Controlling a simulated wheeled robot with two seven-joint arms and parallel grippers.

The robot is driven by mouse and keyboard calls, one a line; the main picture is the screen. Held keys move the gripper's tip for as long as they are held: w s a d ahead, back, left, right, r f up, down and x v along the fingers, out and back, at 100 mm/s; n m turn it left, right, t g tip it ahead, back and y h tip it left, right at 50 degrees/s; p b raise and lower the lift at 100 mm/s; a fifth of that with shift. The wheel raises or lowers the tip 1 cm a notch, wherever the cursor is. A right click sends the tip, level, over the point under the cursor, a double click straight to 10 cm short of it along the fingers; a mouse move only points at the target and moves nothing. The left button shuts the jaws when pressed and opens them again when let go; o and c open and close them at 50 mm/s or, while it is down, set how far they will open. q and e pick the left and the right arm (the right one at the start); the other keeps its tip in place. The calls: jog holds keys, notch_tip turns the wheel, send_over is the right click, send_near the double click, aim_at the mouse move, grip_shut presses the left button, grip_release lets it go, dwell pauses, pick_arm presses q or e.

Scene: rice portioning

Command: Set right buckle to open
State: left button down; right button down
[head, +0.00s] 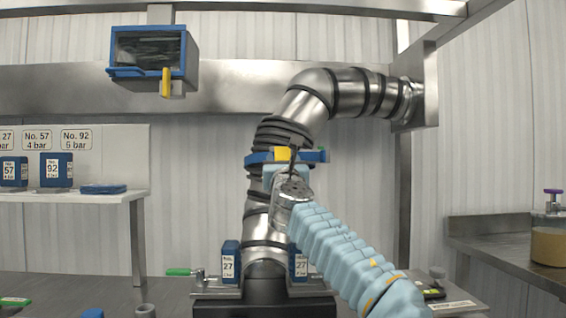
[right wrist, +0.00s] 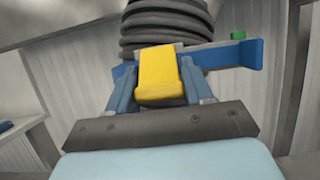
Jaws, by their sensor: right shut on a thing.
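A blue clamp ring (head: 312,156) sits around the bent metal pipe (head: 318,85) in the middle of the head view. Its yellow buckle (head: 282,153) faces me. In the right wrist view the yellow buckle (right wrist: 157,76) stands in front of the blue ring (right wrist: 225,56). My right gripper (head: 293,152) reaches up from the lower right and is shut on the yellow buckle. A small green part (right wrist: 238,35) shows at the ring's right end in the wrist view. I cannot tell how far the buckle is swung. My left gripper is not in view.
Blue No. 27 blocks (head: 231,262) stand at both sides of the pipe's base. A green-handled clamp (head: 184,272) is at left. A blue-framed box (head: 150,52) with a yellow latch hangs above. A shelf (head: 70,198) is at left; a steel counter (head: 500,238) is at right.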

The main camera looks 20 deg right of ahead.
jog(key=shift+s+r+g, duration=0.3)
jog(key=shift+r+g, duration=0.35)
jog(key=shift+g, duration=0.35)
jog(key=shift+a+f+g+y, duration=0.1)
jog(key=shift+g+y, duration=0.2)
jog(key=shift+y, duration=0.1)
jog(key=shift+f, duration=0.1)
jog(key=c, duration=0.5)
grip_release()
jog(key=shift+s, duration=0.1)
